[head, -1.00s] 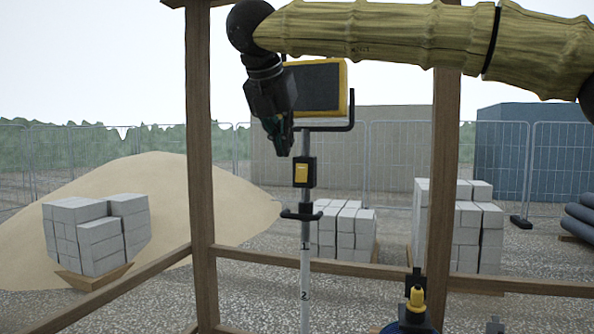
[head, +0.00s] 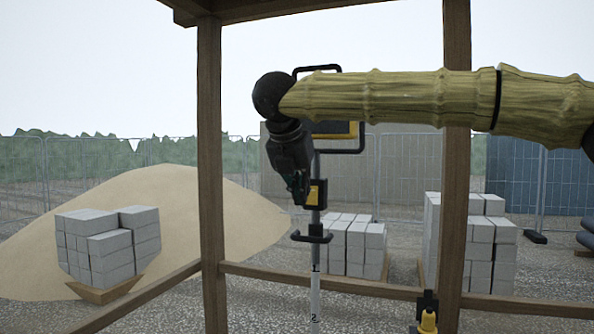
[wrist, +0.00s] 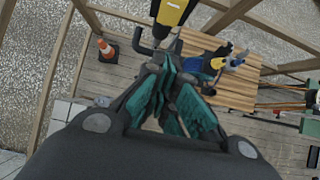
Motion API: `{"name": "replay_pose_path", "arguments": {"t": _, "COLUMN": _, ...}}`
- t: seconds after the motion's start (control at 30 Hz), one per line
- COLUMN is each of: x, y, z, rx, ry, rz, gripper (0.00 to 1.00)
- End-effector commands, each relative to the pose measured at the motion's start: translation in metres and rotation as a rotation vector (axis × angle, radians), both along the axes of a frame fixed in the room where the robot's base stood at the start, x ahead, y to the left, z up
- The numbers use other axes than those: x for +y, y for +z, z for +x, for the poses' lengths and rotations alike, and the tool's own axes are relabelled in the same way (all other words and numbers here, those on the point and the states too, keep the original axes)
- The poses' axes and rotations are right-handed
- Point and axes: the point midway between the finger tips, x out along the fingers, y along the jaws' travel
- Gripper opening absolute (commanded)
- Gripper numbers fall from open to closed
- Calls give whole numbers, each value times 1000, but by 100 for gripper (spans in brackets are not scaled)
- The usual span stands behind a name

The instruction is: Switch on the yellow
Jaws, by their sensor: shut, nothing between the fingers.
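The lamp head (head: 335,130), yellow-edged, is mostly hidden behind my arm. My gripper (head: 300,196) is shut and empty, pointing down. In the head view its fingertips overlap the left edge of the switch box; I cannot tell whether they touch it.
A black crossbar (head: 311,237) sticks out from the pole below the switch. Wooden hut posts (head: 211,180) stand on both sides. The wrist view shows an orange cone (wrist: 105,48) and a slatted wooden top (wrist: 200,43) holding blue and yellow items.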

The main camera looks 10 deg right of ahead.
Motion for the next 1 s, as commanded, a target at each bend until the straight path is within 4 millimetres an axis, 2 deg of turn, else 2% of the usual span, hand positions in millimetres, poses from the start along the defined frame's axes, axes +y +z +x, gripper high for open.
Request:
{"name": "replay_pose_path", "arguments": {"t": 0.17, "x": -10, "y": -22, "z": 15, "rx": 2, "ry": 0, "rz": 0, "gripper": 0}}
{"name": "replay_pose_path", "arguments": {"t": 0.3, "x": -19, "y": -24, "z": 31, "rx": 2, "ry": 0, "rz": 1, "gripper": 0}}
{"name": "replay_pose_path", "arguments": {"t": 0.5, "x": -27, "y": -28, "z": 44, "rx": 1, "ry": 1, "rz": 0, "gripper": 0}}
{"name": "replay_pose_path", "arguments": {"t": 1.0, "x": -29, "y": -31, "z": 48, "rx": -2, "ry": 2, "rz": -1, "gripper": 0}}
